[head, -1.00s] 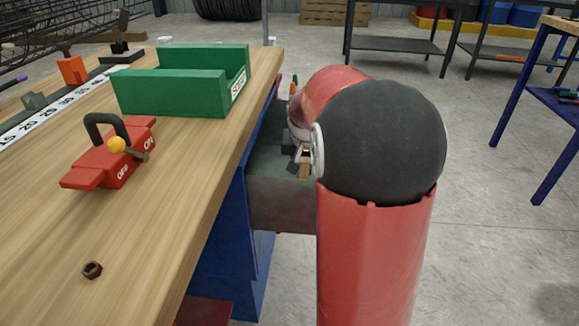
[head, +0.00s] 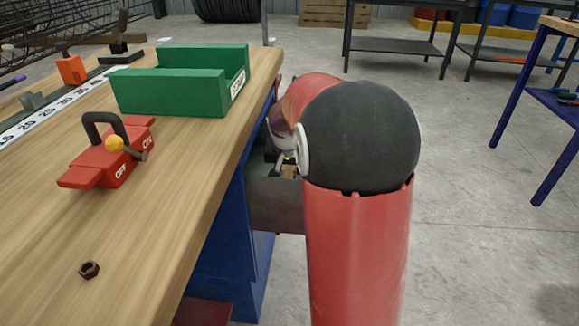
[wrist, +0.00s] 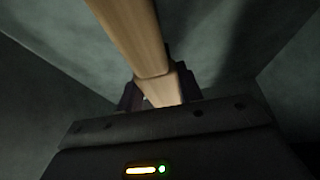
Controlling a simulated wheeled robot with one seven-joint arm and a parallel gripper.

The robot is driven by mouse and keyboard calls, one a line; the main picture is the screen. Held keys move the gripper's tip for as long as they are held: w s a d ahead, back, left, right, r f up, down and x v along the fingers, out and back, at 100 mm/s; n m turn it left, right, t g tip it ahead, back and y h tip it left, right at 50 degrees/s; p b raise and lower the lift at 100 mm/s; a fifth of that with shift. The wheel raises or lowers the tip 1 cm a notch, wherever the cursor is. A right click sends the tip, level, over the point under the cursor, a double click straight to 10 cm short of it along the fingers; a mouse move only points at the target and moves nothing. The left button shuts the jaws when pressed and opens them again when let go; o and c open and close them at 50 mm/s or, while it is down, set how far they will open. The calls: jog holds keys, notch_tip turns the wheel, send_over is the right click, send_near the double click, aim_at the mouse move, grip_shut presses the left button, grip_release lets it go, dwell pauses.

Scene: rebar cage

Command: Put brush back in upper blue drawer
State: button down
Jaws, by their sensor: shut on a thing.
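The brush (wrist: 130,35) shows in the wrist view as a pale wooden handle running up and away. My gripper (wrist: 158,90) is shut on it, with a dark finger on each side of the wood. Grey-green drawer walls and floor surround it in the wrist view. In the head view the open drawer (head: 275,205) sticks out of the blue bench side, its grey outer panel showing. My gripper is mostly hidden there behind my red arm, at the drawer's opening. I cannot tell whether the brush touches the drawer floor.
Open concrete floor (head: 490,240) lies to the right, with a blue-legged table (head: 510,100) farther off.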

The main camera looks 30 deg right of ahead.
aim_at(289, 171)
jog(key=shift+f, duration=0.3)
jog(key=c, duration=0.9)
grip_release()
jog(key=p+v, duration=0.1)
jog(key=v, duration=0.7)
jog(key=shift+r, duration=0.4)
jog(key=shift+w+d, duration=0.1)
jog(key=shift+d, duration=0.05)
